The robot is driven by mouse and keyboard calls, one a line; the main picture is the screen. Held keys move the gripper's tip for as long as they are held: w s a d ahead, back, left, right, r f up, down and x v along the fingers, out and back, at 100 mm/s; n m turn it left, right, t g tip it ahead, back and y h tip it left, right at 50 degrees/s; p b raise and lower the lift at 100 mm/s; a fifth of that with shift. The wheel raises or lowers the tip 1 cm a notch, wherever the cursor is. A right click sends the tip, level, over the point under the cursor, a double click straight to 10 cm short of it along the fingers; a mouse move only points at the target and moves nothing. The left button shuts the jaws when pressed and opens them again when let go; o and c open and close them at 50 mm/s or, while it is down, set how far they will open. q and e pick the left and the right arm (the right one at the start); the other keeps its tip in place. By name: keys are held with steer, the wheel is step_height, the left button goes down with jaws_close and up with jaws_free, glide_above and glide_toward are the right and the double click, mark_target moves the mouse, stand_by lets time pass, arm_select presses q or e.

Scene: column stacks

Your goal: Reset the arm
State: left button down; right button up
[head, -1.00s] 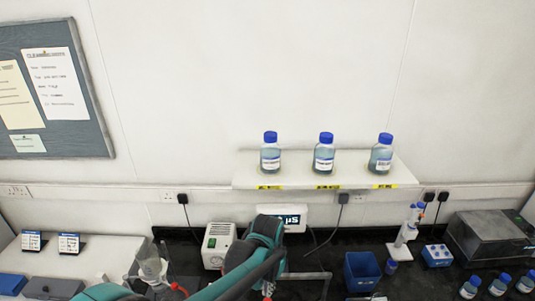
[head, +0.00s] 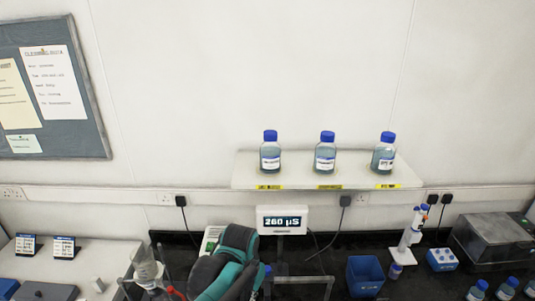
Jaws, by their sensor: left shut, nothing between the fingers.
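My left arm, dark grey and teal, comes in at the bottom of the head view, left of centre. My left gripper (head: 224,270) is at this end of the arm, low over the black bench; it is shut and empty, and its fingertips are hard to make out behind the arm. My right gripper is not in view. Three blue-capped bottles stand upright on the white wall shelf (head: 220,182): left (head: 270,155), middle (head: 325,155) and right (head: 384,155). No gripper is near them.
A meter (head: 283,220) reading 260 µS stands behind the arm. A blue bin (head: 364,275), pipette stand (head: 411,238), blue rack (head: 441,259) and grey box (head: 492,243) stand to the right. Clear glassware (head: 146,268) is close left of the arm. The wall above the shelf is clear.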

arm_select(q)
steer(key=s+a+f+n+t+b, duration=0.2)
steer(key=s+a+f+b, duration=0.3)
steer(key=f+b, duration=0.3)
steer(key=s+a+f+n+t+b, duration=0.2)
steer(key=s+a+f+b, duration=0.3)
steer(key=a+f+b, duration=0.3)
steer(key=f+t+b, duration=0.1)
steer(key=b, duration=0.1)
steer(key=shift+s+a+n+t+b, duration=0.15)
steer(key=shift+s+n+t+b, duration=0.15)
steer(key=shift+b, duration=0.1)
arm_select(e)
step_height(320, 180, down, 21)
arm_select(q)
steer(key=shift+r, duration=0.1)
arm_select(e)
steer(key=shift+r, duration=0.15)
